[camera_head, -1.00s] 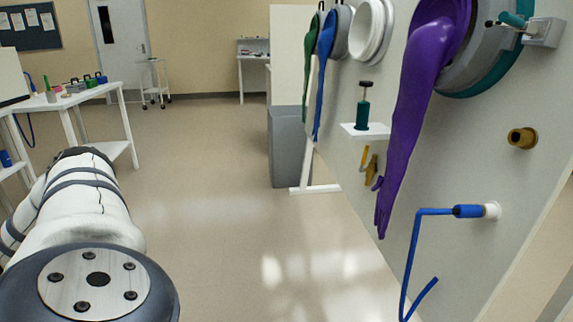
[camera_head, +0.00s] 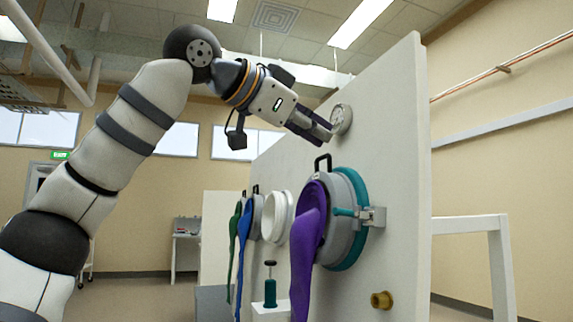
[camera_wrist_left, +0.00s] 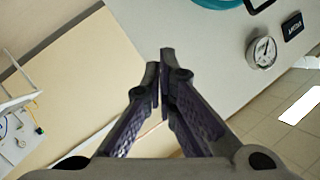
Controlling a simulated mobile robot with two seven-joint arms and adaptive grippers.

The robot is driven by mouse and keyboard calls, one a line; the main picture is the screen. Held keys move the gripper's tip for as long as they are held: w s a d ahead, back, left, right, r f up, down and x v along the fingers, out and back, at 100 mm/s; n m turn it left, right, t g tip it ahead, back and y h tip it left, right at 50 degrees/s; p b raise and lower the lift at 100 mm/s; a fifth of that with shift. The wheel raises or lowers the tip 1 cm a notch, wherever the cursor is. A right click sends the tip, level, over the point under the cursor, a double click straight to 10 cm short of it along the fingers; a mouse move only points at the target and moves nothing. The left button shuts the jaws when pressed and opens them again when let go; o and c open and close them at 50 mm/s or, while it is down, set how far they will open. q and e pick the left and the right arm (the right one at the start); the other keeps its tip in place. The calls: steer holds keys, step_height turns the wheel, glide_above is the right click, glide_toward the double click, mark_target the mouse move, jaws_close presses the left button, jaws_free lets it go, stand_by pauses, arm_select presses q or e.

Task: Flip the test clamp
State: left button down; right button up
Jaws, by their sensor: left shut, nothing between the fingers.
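A small clamp with a teal handle (camera_head: 345,212) and a grey metal bracket (camera_head: 376,216) sits at the right side of the nearest glove port (camera_head: 350,190), whose ring is grey and teal. I take it as the test clamp. My left gripper (camera_head: 327,134) is above this port, in front of the white panel. Its dark fingers are shut and empty; they also show in the left wrist view (camera_wrist_left: 164,62). The clamp cannot be made out in the wrist view, where only part of the teal ring (camera_wrist_left: 216,3) shows. My right gripper is not in view.
A round gauge (camera_head: 341,119) on the panel (camera_head: 395,120) is close beyond my left fingers; the wrist view shows it apart from them. A purple glove (camera_head: 306,240) hangs from the port. A brass fitting (camera_head: 381,300) protrudes below.

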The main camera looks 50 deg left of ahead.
arm_select(q)
steer(key=w+f+g+y, duration=0.1)
steer(key=w+f, duration=0.2)
steer(key=f, duration=0.1)
steer(key=p, duration=0.2)
glide_above(347, 212)
steer(key=s+d, duration=0.2)
steer(key=d, duration=0.2)
step_height(347, 212, down, 2)
steer(key=a+f, duration=0.1)
steer(key=f, duration=0.1)
steer(key=a+f, duration=0.1)
steer(key=shift+s+a+f, duration=0.1)
steer(key=shift+s+f, duration=0.1)
steer(key=shift+f, duration=0.15)
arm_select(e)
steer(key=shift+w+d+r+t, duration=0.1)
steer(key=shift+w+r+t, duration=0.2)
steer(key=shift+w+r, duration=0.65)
arm_select(q)
steer(key=shift+a, duration=0.1)
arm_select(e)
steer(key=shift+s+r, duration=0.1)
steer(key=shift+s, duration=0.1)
